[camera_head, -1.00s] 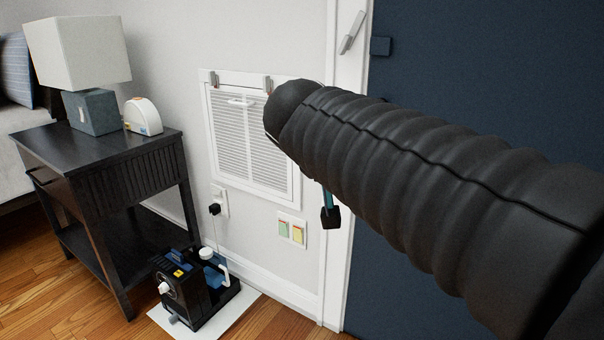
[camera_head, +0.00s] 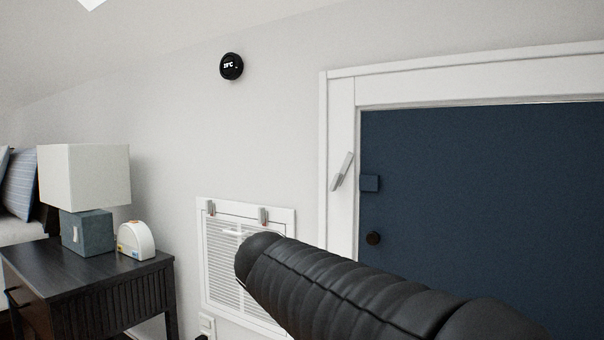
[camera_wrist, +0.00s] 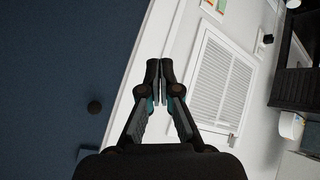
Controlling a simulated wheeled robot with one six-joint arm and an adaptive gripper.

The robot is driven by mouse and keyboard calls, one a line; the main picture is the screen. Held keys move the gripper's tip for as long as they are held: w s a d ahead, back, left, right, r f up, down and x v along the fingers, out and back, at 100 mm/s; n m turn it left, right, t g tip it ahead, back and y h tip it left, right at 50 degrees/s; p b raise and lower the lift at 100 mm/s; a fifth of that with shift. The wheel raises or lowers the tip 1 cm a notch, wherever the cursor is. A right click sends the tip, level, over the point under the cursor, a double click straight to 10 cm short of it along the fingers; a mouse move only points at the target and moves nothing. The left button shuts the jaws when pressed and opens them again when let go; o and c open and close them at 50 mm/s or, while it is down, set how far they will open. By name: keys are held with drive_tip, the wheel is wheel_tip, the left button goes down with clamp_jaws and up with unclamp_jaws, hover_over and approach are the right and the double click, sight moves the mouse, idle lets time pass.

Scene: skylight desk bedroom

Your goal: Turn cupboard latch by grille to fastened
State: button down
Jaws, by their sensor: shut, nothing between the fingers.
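The cupboard latch (camera_head: 342,171) is a small light-grey bar on the white door frame, tilted with its top leaning right. It does not reach across to the dark blue block (camera_head: 370,183) on the edge of the blue cupboard door (camera_head: 480,190). The white grille (camera_head: 222,262) is on the wall to the left, with small grey clips on its top edge. My gripper (camera_wrist: 160,62) is shut and empty in the wrist view, over the white frame between door and grille. In the head view my dark arm hides the gripper and part of the grille. The latch is not seen in the wrist view.
A round dark knob (camera_head: 373,238) is on the cupboard door. A black nightstand (camera_head: 95,290) with a lamp (camera_head: 84,180) and a white rounded device (camera_head: 136,241) stands at left. A black thermostat (camera_head: 231,66) is on the wall.

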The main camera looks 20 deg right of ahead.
sight(344, 154)
drive_tip(key=w+r+n+t+h+p, duration=0.25)
drive_tip(key=w+r+h, duration=0.35)
drive_tip(key=w+r, duration=1.55)
drive_tip(key=s+d+r+g+h, duration=0.25)
drive_tip(key=s+r, duration=0.25)
drive_tip(key=r, duration=0.5)
drive_tip(key=shift+n+h, duration=0.25)
drive_tip(key=p+x, duration=0.1)
drive_tip(key=x, duration=0.9)
drive_tip(key=shift+w, duration=0.2)
drive_tip(key=shift+s+d+f+b, duration=0.3)
drive_tip(key=shift+s+d+f, duration=0.1)
drive_tip(key=shift+s, duration=0.1)
drive_tip(key=shift+s+d+f+b, duration=0.3)
drive_tip(key=shift+s+d, duration=0.05)
drive_tip(key=shift+s, duration=0.2)
drive_tip(key=shift+s+d+f, duration=0.2)
drive_tip(key=shift+s+d, duration=0.05)
drive_tip(key=shift+s, duration=0.1)
